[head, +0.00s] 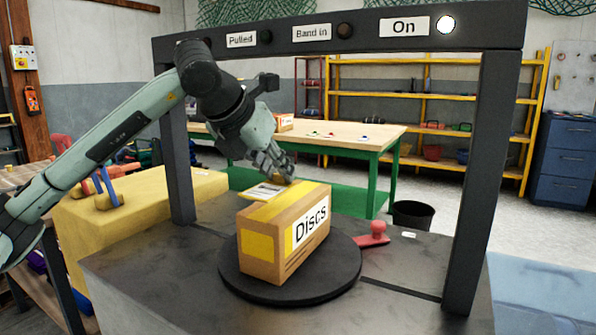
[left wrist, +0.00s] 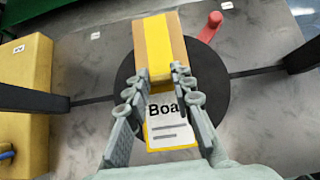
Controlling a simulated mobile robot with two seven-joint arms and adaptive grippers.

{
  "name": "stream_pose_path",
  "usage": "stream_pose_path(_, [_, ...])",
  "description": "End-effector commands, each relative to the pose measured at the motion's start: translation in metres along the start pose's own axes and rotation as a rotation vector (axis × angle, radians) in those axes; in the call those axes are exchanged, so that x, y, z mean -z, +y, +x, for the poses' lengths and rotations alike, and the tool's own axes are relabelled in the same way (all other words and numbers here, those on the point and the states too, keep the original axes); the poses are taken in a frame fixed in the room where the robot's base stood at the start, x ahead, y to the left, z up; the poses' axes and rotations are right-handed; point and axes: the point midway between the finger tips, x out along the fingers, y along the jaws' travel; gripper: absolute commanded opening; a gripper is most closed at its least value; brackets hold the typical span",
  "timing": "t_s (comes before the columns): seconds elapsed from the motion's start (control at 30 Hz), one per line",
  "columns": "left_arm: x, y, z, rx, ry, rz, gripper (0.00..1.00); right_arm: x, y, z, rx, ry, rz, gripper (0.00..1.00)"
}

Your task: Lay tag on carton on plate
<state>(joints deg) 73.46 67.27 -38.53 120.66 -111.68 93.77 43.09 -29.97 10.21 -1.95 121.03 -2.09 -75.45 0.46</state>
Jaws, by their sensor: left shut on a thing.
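The carton (head: 284,235), brown with yellow bands and a "Discs" label, stands upright on the round dark plate (head: 235,281). It also shows in the left wrist view (left wrist: 158,42). My left gripper (head: 276,170) is shut on the tag (head: 263,191), a white card with yellow edging. In the left wrist view the tag (left wrist: 172,133) reads "Boa", the rest hidden by a finger. The tag is at the carton's top, by its far left edge in the head view; I cannot tell whether they touch. My right gripper is not in view.
A black frame (head: 484,180) arches over the plate; its "On" lamp (head: 445,24) is lit. A red handle (head: 374,236) sits beside the plate. A yellow block (head: 140,215) stands at left. A green-legged table (head: 345,140) and yellow shelves (head: 430,97) stand behind.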

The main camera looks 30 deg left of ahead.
Motion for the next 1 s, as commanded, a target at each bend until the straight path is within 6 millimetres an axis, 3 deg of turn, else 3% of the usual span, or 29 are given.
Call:
stream_pose_path(0.2, [-0.042, -0.001, 0.038, 0.001, 0.001, -0.001, 0.0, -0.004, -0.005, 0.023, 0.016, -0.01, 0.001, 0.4])
stream_pose_path(0.4, [-0.058, 0.0, 0.056, 0.0, -0.001, 0.001, 0.0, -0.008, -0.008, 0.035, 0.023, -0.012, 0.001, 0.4])
stream_pose_path(0.73, [-0.035, 0.001, 0.081, -0.001, 0.001, 0.001, 0.0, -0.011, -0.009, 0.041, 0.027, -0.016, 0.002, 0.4])
stream_pose_path(1.0, [-0.033, 0.0, 0.083, 0.0, -0.001, 0.0, 0.0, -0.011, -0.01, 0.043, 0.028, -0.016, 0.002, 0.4])
